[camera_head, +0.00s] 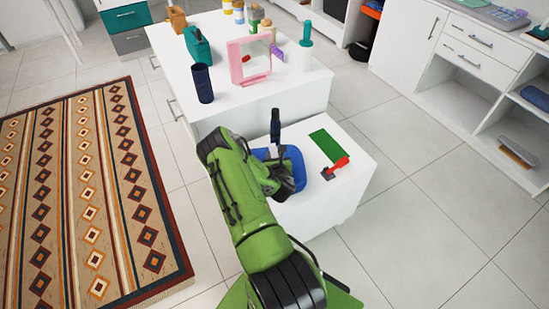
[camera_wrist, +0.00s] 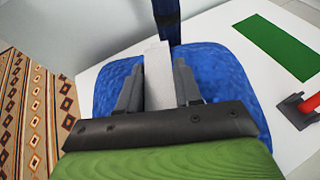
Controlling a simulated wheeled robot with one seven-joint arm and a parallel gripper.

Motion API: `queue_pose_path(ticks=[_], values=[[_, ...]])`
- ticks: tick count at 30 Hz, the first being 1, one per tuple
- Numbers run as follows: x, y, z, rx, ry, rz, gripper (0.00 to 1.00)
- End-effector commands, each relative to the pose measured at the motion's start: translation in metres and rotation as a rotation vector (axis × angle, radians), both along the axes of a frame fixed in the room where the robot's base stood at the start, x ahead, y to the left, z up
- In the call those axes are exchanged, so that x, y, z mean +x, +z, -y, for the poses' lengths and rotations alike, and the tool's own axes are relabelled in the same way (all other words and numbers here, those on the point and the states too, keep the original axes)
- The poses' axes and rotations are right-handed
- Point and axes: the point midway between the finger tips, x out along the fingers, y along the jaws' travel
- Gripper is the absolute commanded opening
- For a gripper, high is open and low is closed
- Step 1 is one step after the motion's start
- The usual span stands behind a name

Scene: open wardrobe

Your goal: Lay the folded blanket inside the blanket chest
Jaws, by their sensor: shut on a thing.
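A textured blue, rounded, pad-like thing (camera_head: 295,156), which looks like the folded blanket, is at the low white unit's top (camera_head: 352,160). It fills the middle of the wrist view (camera_wrist: 220,80). My gripper (camera_wrist: 158,88) is over it, with its fingers closed on a pale grey upright piece (camera_wrist: 158,72) that stands up against the blue; I cannot tell for sure that the two are one thing. My arm hides part of the blue thing in the head view. Whether it touches the top is unclear. I cannot make out a blanket chest for certain.
A dark blue upright thing (camera_head: 275,127) stands just behind the blanket. A green sheet (camera_head: 325,145) and a red-handled tool (camera_head: 336,167) lie to the right. A taller white unit with bottles and a pink frame (camera_head: 236,63) is behind. Floor at right is clear.

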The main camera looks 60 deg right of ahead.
Motion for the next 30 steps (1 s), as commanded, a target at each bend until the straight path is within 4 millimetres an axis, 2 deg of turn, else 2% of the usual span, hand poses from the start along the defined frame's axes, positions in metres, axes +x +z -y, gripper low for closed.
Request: queue_pose_path(ticks=[2,3,8,19,30], values=[[0.000,-0.003,0.000,-0.002,0.002,0.000,0.00],[0.000,-0.004,0.000,0.000,0.000,-0.001,0.35],[0.000,-0.003,0.000,0.000,0.000,-0.001,0.59],[-0.003,0.003,-0.002,0.000,-0.004,0.001,0.59],[-0.050,0.026,-0.058,0.002,-0.002,-0.001,0.59]])
